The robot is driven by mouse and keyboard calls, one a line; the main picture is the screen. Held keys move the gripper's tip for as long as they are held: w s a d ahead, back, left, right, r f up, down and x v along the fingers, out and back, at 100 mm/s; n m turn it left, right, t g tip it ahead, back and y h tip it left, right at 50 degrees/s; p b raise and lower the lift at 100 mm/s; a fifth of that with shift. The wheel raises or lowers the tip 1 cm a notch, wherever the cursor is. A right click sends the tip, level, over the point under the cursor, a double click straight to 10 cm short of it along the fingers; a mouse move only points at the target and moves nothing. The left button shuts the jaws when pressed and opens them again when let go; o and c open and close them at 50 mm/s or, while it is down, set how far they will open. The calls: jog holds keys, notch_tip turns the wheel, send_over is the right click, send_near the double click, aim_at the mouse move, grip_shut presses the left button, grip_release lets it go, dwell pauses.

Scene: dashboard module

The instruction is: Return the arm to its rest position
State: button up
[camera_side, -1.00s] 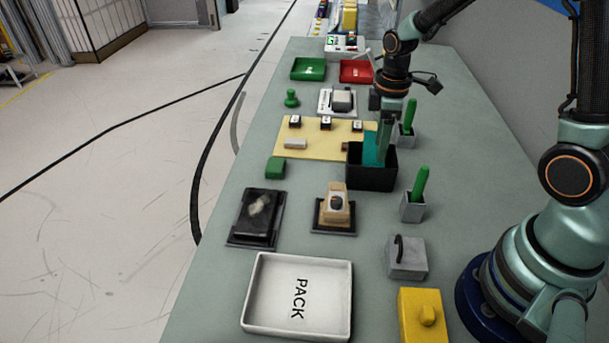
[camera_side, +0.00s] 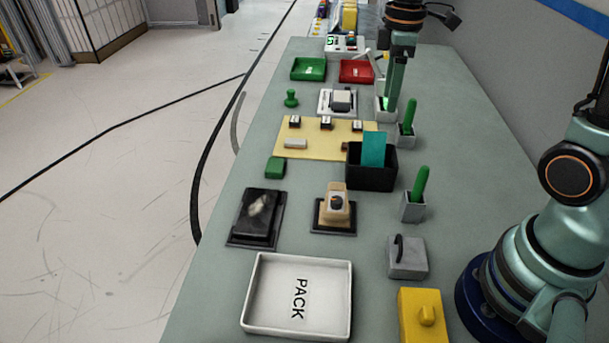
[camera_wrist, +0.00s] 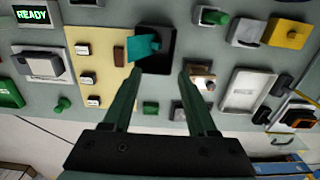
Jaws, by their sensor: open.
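My gripper (camera_side: 391,108) hangs fingers-down over the far right part of the table in the side view. In the wrist view its two fingers (camera_wrist: 158,76) are spread apart with nothing between them. A teal card (camera_side: 374,149) stands in a black bin (camera_side: 371,178), its top above the rim. The wrist view also shows the teal card (camera_wrist: 143,46) and the bin (camera_wrist: 160,63), beyond the fingertips. The gripper is clear of both. A small grey holder (camera_side: 382,114) is partly hidden behind the fingers; whether they touch it I cannot tell.
Green-handled tools stand in grey holders (camera_side: 412,208) along the right side. A white PACK tray (camera_side: 263,318), a yellow block (camera_side: 423,318) and a grey block with a handle (camera_side: 407,262) are nearer. A green tray (camera_side: 308,69) and red tray (camera_side: 356,71) are far back.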

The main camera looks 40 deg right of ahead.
jog(key=s+a+r+m+t, duration=0.4)
jog(key=s+m, duration=0.3)
jog(key=m, duration=0.2)
jog(key=shift+s+a+t, duration=0.35)
jog(key=shift+a+t, duration=0.3)
jog(key=shift+t, duration=0.15)
